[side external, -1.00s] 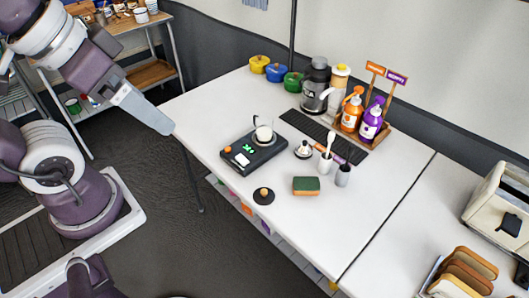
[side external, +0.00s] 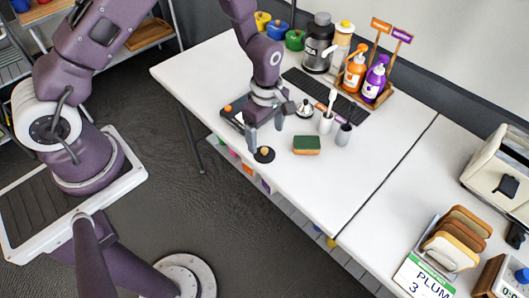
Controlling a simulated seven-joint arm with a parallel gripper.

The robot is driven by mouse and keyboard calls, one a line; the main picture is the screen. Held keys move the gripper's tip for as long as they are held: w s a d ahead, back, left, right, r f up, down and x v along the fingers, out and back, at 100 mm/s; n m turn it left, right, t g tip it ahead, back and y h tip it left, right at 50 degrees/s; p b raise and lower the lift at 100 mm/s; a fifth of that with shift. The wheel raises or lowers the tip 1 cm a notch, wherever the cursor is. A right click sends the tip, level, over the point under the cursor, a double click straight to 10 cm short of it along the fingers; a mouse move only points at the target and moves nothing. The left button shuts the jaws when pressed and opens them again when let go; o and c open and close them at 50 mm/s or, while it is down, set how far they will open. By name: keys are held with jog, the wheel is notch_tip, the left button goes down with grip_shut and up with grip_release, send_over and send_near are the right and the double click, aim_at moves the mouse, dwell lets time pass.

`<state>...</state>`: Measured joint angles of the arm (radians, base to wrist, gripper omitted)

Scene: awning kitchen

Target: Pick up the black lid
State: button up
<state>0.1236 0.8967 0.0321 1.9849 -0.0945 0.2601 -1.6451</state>
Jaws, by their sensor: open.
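The black lid (side external: 264,155), a flat dark disc with a light brown knob, lies on the white table near its front edge. My gripper (side external: 265,139) is open, with its fingers pointing down. In the picture it is just above the lid, and one fingertip overlaps the lid's upper left edge. I cannot tell whether that finger touches the lid or how high it is. Nothing shows between the fingers.
A black scale (side external: 231,111) is mostly hidden behind my gripper. A green-topped sponge (side external: 306,145), a white cup with a brush (side external: 326,123) and a grey cup (side external: 343,134) stand to the right. The table is clear in front of the sponge.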

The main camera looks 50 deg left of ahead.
aim_at(264, 149)
jog(key=f, duration=0.6)
jog(key=shift+s+f, duration=0.1)
jog(key=shift+s, duration=0.1)
jog(key=c, duration=1.4)
